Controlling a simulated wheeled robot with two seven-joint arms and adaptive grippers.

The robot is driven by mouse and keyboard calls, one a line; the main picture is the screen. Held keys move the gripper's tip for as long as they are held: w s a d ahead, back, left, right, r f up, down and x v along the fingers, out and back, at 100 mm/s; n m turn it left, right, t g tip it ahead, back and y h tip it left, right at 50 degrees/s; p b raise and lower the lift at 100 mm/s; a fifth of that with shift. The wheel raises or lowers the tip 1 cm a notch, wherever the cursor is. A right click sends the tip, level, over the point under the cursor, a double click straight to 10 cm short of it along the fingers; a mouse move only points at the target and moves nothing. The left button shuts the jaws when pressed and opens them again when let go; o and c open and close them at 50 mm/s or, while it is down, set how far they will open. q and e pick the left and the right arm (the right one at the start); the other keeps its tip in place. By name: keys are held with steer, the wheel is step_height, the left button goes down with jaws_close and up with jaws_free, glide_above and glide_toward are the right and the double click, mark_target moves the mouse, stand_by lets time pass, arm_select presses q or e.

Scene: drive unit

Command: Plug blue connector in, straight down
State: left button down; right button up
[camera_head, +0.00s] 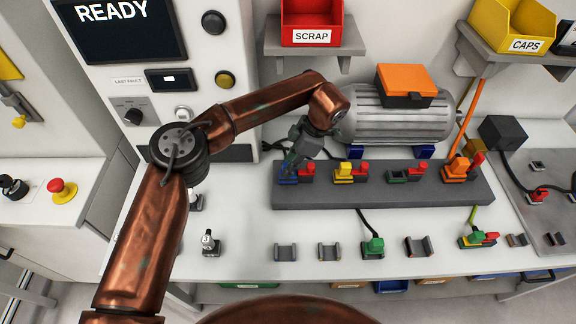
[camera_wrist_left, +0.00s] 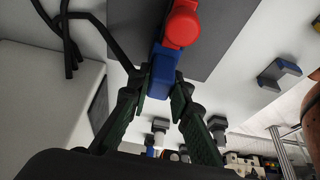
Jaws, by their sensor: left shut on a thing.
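The blue connector (camera_head: 285,179) is at the left end of the dark grey socket bar (camera_head: 400,200), partly hidden by my left gripper (camera_head: 291,164). In the left wrist view, my left gripper (camera_wrist_left: 160,90) has its two fingers shut on the sides of the blue connector (camera_wrist_left: 162,72). A red piece (camera_wrist_left: 182,24) sits directly beyond it, and it also shows in the head view (camera_head: 308,170). The connector is over or in the leftmost socket; I cannot tell how deep it sits. My right gripper is not in view.
Along the bar are a yellow connector (camera_head: 344,172), a green socket (camera_head: 397,177) and an orange connector (camera_head: 456,169). A grey motor (camera_head: 393,122) stands behind. In front are a green connector (camera_head: 373,246) and empty grey cradles (camera_head: 285,252). A red scrap bin (camera_head: 311,20) is above.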

arm_select(q)
steer(key=shift+f, duration=0.15)
steer(key=c, duration=1.7)
jaws_free()
steer(key=p+v, duration=0.1)
steer(key=v, duration=0.4)
steer(key=a+p+v, duration=0.1)
steer(key=p+v, duration=0.1)
steer(key=v, duration=0.4)
steer(key=p+v, duration=0.2)
steer(key=v, duration=0.3)
steer(key=shift+a+r, duration=0.2)
steer(key=shift+r, duration=0.45)
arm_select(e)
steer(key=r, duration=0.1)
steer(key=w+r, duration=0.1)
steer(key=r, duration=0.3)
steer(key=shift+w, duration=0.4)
